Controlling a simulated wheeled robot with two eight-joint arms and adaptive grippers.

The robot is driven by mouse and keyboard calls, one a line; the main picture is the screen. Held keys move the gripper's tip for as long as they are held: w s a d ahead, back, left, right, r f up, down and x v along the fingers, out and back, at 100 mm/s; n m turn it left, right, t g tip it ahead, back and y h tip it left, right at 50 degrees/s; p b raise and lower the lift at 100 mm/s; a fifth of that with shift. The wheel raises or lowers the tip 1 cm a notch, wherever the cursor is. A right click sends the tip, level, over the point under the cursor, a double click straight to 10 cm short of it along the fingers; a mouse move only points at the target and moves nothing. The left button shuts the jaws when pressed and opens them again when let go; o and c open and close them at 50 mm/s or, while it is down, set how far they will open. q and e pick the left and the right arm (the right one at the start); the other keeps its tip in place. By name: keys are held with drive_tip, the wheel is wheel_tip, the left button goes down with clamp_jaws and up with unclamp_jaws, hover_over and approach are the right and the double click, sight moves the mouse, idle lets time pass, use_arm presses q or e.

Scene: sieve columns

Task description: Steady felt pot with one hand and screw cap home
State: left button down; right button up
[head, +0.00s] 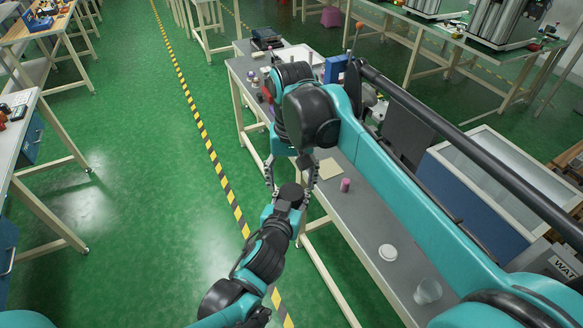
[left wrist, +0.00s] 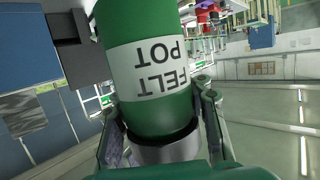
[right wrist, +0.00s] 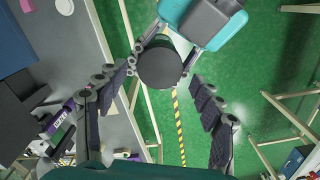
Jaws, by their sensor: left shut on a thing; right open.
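A green felt pot (left wrist: 145,70) with a white "FELT POT" label fills the middle of the left wrist view, its lettering upside down. My left gripper (left wrist: 160,118) is shut around it near a silver band. In the right wrist view a dark round cap-like top (right wrist: 160,64) shows end-on by the left gripper's fingers; it also shows in the head view (head: 290,194). Whether it is seated or loose is unclear. My right gripper (right wrist: 163,82) is open, its fingers on either side of this top and apart from it. The pot's green body is hidden in the head view.
A grey bench (head: 365,222) runs beside the arms. It bears a pink cylinder (head: 345,185), a beige square (head: 330,169), a white round piece (head: 388,252) and a clear cup (head: 428,291). Green floor with a striped line lies left of the bench.

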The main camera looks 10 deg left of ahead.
drive_tip(key=shift+f, duration=1.2)
drive_tip(key=c, duration=1.2)
drive_tip(key=o, duration=1.4)
drive_tip(key=shift+c, duration=0.2)
wheel_tip(320, 180, up, 12)
